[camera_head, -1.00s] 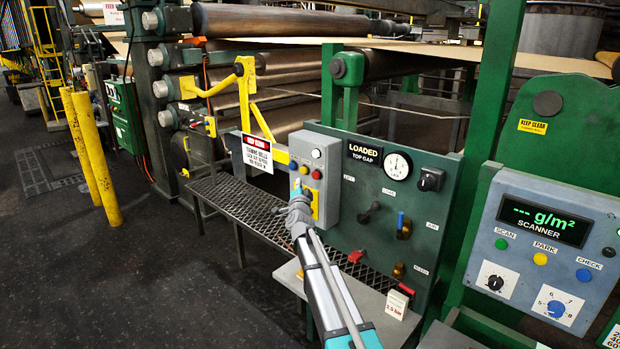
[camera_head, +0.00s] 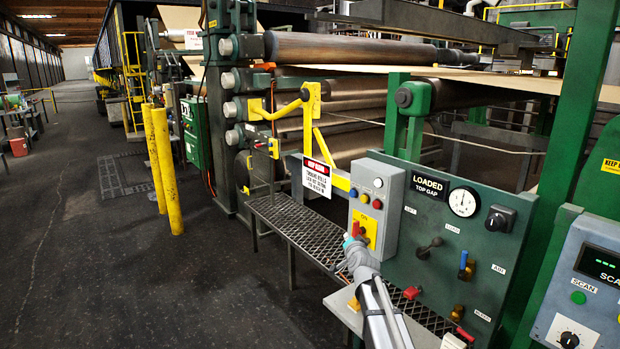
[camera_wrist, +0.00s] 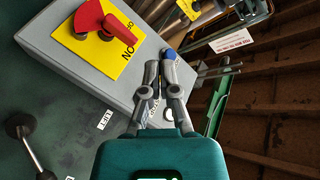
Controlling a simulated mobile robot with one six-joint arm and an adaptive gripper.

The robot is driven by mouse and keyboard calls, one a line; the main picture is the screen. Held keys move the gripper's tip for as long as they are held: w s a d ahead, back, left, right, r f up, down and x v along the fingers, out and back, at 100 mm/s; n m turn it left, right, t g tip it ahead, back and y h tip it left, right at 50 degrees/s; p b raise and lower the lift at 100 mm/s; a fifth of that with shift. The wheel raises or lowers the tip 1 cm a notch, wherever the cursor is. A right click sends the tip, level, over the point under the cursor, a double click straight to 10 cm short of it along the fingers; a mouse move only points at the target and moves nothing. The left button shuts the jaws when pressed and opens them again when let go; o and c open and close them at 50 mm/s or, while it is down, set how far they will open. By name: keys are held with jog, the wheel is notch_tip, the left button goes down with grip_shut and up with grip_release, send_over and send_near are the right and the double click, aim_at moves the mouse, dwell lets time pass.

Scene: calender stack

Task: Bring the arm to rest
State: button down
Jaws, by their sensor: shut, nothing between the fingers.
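My gripper (camera_wrist: 160,62) is shut and empty in the wrist view, its fingertips together beside the grey control box (camera_wrist: 80,50). A red rotary handle (camera_wrist: 104,24) on a yellow plate sits on that box, with "ON" printed near it. In the head view my gripper (camera_head: 350,240) is at the lower front of the same grey box (camera_head: 377,185), partly covering its yellow plate (camera_head: 368,226). My arm reaches up from the bottom edge. I cannot tell whether the fingertips touch the box.
The green panel (camera_head: 455,285) carries a gauge (camera_head: 463,202), levers and knobs. A mesh shelf (camera_head: 292,228) runs below the box. A warning sign (camera_head: 317,176) hangs from a yellow bar. The scanner panel (camera_head: 590,285) stands right. Open floor (camera_head: 90,260) lies left.

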jog(key=s+d+f+n+g, duration=0.1)
jog(key=s+f+g, duration=0.4)
jog(key=s, duration=0.7)
jog(key=s+d+f+n+g+h, duration=0.1)
jog(key=s+f+n+g, duration=0.3)
jog(key=s, duration=0.9)
jog(key=s+d+f+n+g, duration=0.2)
jog(key=s+f+g, duration=0.5)
jog(key=s, duration=0.6)
jog(key=shift+g+h, duration=0.3)
jog(key=shift+h, duration=0.1)
